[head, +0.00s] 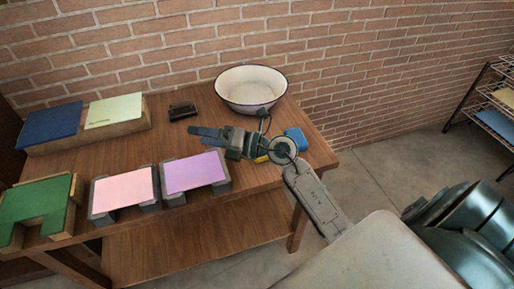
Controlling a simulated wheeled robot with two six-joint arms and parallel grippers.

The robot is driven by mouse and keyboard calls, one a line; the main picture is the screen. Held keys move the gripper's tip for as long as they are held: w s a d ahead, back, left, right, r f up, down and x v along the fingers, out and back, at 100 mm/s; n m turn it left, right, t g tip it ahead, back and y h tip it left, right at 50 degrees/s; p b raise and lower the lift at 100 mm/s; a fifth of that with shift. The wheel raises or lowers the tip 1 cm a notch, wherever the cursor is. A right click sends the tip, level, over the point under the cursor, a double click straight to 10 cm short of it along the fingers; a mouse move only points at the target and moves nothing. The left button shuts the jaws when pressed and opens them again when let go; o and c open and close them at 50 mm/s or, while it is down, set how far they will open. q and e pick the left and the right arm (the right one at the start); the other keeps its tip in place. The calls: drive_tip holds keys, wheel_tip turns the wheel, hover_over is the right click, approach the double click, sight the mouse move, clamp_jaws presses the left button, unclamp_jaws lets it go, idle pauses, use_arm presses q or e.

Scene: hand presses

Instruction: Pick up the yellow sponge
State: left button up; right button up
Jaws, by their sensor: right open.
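A small yellow patch (262,159) shows on the wooden table beneath my right wrist. It looks like part of the yellow sponge, but most of it is hidden by my arm. My right gripper (207,135) is over the table and points left, with its fingers beyond the yellow patch. It is open and I see nothing between the fingers. My left gripper is not in view.
A white basin (250,86) stands behind my right gripper. A blue object (297,138) is beside my wrist. A dark block (182,110) lies at the back. Purple (194,172), pink (123,191) and green (35,199) presses line the front; blue (52,124) and pale (114,110) panels stand back left.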

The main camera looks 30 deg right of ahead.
drive_tip(key=d+f+n+g+h, duration=0.1)
drive_tip(key=f+h, duration=0.1)
drive_tip(key=w+d+f+n+g+h, duration=0.1)
drive_tip(key=d+f+g, duration=0.1)
drive_tip(key=w+d+f+n+g+h, duration=0.1)
drive_tip(key=f+g+h, duration=0.1)
drive_tip(key=shift+w+d+f+h, duration=0.15)
drive_tip(key=shift+w+f+h, duration=0.1)
drive_tip(key=shift+h, duration=0.05)
drive_tip(key=d+g+h, duration=0.1)
drive_tip(key=d+h, duration=0.1)
drive_tip(key=d, duration=0.2)
drive_tip(key=d+f+m+g+h, duration=0.1)
drive_tip(key=d+g+h, duration=0.1)
drive_tip(key=d, duration=0.3)
drive_tip(key=s+d+f+m+g+h, duration=0.1)
drive_tip(key=d+h, duration=0.3)
drive_tip(key=shift+s+d+b, duration=0.1)
drive_tip(key=shift+d+b, duration=0.05)
drive_tip(key=shift+b, duration=0.25)
drive_tip(key=b+x, duration=0.4)
drive_tip(key=shift+f, duration=0.35)
drive_tip(key=shift+d+f, duration=0.1)
drive_tip(key=x, duration=0.1)
drive_tip(key=p+x, duration=0.1)
drive_tip(key=x, duration=0.1)
drive_tip(key=p+x, duration=0.1)
drive_tip(key=shift+d+f, duration=0.25)
drive_tip(key=shift+f, duration=0.05)
drive_tip(key=shift+w, duration=0.25)
